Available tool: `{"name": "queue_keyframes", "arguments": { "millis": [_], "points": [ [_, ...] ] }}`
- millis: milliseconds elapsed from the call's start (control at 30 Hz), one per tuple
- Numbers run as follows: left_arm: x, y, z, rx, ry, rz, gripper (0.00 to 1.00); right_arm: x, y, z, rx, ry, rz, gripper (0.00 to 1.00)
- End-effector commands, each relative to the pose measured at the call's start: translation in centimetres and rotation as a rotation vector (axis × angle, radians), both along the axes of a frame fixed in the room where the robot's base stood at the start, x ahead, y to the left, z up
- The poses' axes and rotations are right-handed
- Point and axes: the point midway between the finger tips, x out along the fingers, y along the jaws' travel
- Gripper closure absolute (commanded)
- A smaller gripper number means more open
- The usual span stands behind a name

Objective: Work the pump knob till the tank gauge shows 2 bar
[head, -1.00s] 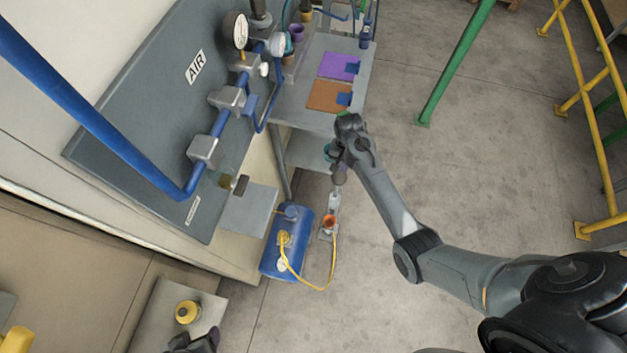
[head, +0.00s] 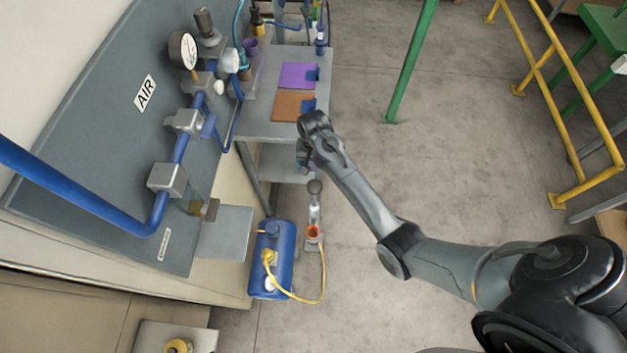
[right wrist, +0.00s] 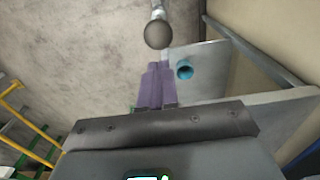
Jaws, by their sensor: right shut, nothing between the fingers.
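The pump's dark round knob (head: 315,187) tops a light rod above an orange collar (head: 313,232), beside the tank. The blue tank (head: 284,250) has a small pale gauge (head: 270,284), too small to read. A yellow hose (head: 322,285) links pump and tank. My right gripper (head: 304,166) is just above and left of the knob in the head view. In the right wrist view its purple fingers (right wrist: 155,82) are shut and empty, and the knob (right wrist: 157,34) shows beyond their tips, apart from them. My left gripper is out of view.
A grey bench (head: 262,122) with purple (head: 297,76) and orange (head: 290,107) mats stands behind the pump. A wall panel (head: 95,165) carries blue pipes and a larger gauge (head: 184,50). Open floor (head: 420,190) lies to the right, with a green post (head: 411,62) and yellow railing (head: 550,70).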

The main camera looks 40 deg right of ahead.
Motion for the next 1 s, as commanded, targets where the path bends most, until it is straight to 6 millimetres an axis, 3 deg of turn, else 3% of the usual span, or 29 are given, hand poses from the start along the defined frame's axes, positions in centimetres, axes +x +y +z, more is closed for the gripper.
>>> {"name": "queue_keyframes", "arguments": {
  "millis": [300,500,733,1000],
  "points": [
    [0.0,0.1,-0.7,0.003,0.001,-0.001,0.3,0.0,0.1,-6.1,0.001,0.004,0.0,1.0],
    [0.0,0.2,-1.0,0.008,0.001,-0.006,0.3,0.0,0.1,-9.1,0.001,0.002,0.001,1.0],
    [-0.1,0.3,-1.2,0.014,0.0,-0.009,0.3,0.0,0.0,-10.9,0.0,0.0,0.001,1.0],
    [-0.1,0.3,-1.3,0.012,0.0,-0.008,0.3,0.0,0.0,-11.2,0.0,0.0,0.0,1.0]
  ]
}}
